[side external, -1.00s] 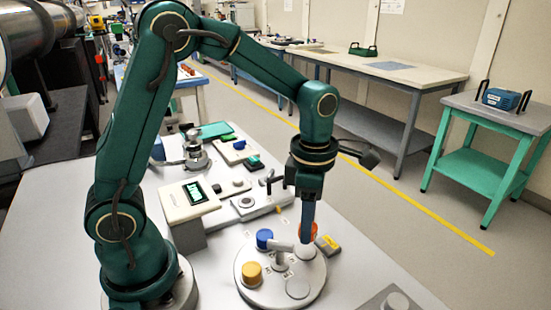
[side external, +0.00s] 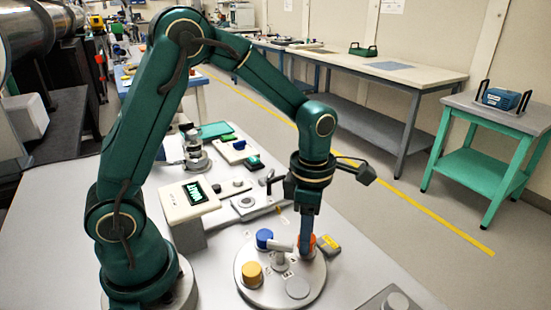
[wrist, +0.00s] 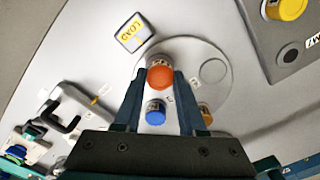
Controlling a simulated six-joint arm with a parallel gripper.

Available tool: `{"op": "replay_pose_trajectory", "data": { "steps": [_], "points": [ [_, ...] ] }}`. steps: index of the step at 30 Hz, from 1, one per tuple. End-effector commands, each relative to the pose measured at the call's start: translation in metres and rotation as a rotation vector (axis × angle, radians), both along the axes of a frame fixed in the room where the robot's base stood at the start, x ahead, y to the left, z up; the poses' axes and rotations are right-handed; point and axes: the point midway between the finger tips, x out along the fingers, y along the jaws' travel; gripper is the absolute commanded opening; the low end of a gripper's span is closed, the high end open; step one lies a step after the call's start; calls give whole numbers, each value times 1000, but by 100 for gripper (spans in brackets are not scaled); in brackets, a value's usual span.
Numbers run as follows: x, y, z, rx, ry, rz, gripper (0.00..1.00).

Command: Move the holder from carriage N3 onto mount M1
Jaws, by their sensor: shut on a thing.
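The orange holder (side external: 313,241) stands on the round grey turntable (side external: 285,301); its carriage label is too small to read. My gripper (side external: 305,240) is lowered over the turntable, its fingers on either side of this holder. In the wrist view the orange holder (wrist: 160,77) sits between the fingertips, which are shut on it. A grey plate (wrist: 285,68) at the upper right of the wrist view has a dark round seat (wrist: 289,55) beside a partly cut-off label. I cannot tell for certain whether this is mount M1.
A blue holder (side external: 264,238) and a yellow holder (side external: 252,273) stand on the turntable near my gripper. An empty round seat (side external: 298,288) is at its front. A block marked LOAD (wrist: 134,33) lies beside it. Another yellow holder (wrist: 287,8) stands on the grey plate.

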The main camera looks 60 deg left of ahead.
Motion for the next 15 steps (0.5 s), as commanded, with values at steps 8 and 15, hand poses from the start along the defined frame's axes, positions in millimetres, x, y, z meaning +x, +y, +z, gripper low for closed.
{"op": "replay_pose_trajectory", "data": {
  "steps": [8, 15],
  "points": [
    [0, 0, -3, 0, 0, 0, 0],
    [0, 0, -6, 0, 1, 0, 0]
  ]
}}
